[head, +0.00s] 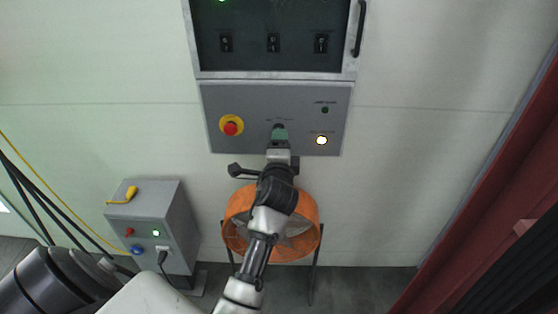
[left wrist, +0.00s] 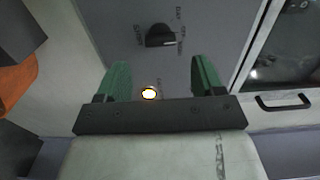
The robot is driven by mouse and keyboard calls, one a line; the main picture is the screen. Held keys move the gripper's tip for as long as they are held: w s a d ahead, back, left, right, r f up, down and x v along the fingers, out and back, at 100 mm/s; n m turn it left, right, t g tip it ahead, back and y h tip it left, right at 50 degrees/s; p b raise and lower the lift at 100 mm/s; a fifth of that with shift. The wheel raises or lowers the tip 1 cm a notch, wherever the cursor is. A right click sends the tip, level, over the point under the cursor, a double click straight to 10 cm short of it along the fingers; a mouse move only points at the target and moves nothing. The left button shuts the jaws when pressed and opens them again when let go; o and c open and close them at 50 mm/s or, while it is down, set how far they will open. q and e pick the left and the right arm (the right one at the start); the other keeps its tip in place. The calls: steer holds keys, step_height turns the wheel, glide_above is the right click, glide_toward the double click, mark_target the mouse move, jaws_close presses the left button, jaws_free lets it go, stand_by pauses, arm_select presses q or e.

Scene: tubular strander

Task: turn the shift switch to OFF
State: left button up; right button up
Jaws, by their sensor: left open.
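The shift switch is a black rotary knob (left wrist: 160,36) with small lettering around it, in the upper middle of the left wrist view. The lettering is too blurred to read surely. In the head view my left gripper (head: 279,133) is in front of the lower grey control panel (head: 225,100) and mostly covers the knob. In the left wrist view my left gripper (left wrist: 161,68) is open, its green fingers apart with nothing between them. The knob lies beyond the fingertips, between their lines; I see no contact. My right gripper is not in view.
On the panel, a red emergency button (head: 230,128) is left of my gripper and a lit lamp (head: 321,140) is right. Above is a dark panel (head: 272,60) with several switches and a handle (head: 360,28). Below are an orange fan (head: 236,225) and a grey box (head: 160,210).

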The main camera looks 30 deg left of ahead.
arm_select(q)
steer(key=b+v, duration=0.1)
steer(key=v, duration=0.4)
stand_by(0.4)
steer(key=d+f+g+h, duration=0.1)
steer(key=d+f+h, duration=0.15)
steer(key=f, duration=0.65)
steer(key=d+f+g+h, duration=0.1)
steer(key=d+f+h, duration=0.15)
steer(key=f, duration=0.75)
steer(key=s+d+f+n+g+h, duration=0.1)
steer(key=s+d+f+g, duration=0.15)
steer(key=f, duration=0.55)
steer(key=s+d+f+n+g+h, duration=0.15)
steer(key=s+f, duration=0.25)
steer(key=f, duration=0.5)
steer(key=s+d+f+n+g+h, duration=0.25)
steer(key=s+f+g, duration=0.25)
steer(key=s+f, duration=1.3)
steer(key=s+a+f+n+g, duration=0.1)
steer(key=s+f+n, duration=0.1)
steer(key=s, duration=0.8)
steer(key=s+a+f+n+g, duration=0.2)
steer(key=s+f, duration=0.1)
steer(key=s, duration=0.7)
steer(key=shift+y, duration=0.4)
